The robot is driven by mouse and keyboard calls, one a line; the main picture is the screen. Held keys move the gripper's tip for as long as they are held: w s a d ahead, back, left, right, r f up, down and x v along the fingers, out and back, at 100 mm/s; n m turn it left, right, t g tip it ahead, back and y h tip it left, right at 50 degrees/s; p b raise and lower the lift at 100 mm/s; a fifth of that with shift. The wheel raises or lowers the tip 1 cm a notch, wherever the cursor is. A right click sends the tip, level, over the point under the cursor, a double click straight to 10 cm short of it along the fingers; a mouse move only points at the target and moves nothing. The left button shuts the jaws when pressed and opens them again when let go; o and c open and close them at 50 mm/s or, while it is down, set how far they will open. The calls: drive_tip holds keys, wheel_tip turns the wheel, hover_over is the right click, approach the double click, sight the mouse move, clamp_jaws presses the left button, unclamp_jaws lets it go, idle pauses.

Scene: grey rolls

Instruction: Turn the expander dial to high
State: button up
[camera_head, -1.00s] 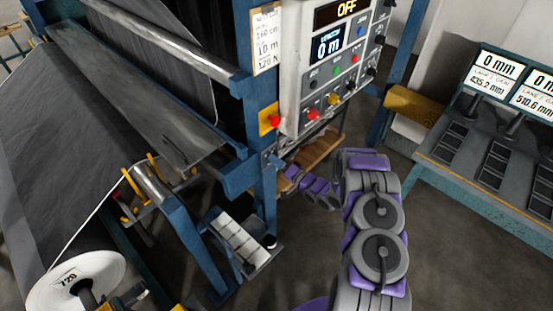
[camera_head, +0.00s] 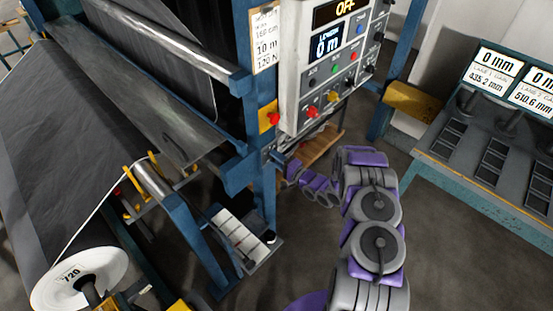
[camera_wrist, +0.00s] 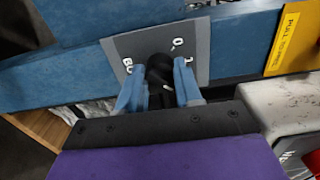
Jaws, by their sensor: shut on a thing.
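A black dial (camera_wrist: 158,67) sits on a grey plate (camera_wrist: 120,48) fixed to a blue beam in the wrist view. White marks ring it; a "0" is readable above right, and the others are partly covered. My gripper (camera_wrist: 160,88) has its two blue fingers on either side of the dial and is shut on it. I cannot tell which mark the dial points to. In the head view my arm reaches to the blue post below the control panel; the fingers and dial are too small or hidden to make out there.
The control panel (camera_head: 292,85) reads "OFF" and "0 m", with coloured buttons and black knobs. A red button on yellow (camera_head: 270,117) is on the post. A fabric roll (camera_head: 80,278) is at left, a gauge bench (camera_head: 480,190) at right.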

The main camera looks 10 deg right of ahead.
drive_tip(key=shift+f, duration=0.2)
drive_tip(key=o, duration=1)
drive_tip(key=shift+o, duration=0.2)
drive_tip(key=shift+r, duration=0.1)
drive_tip(key=v, duration=1.7)
drive_tip(key=shift+d+b, duration=0.25)
drive_tip(key=shift+b, duration=0.1)
drive_tip(key=shift+s, duration=0.1)
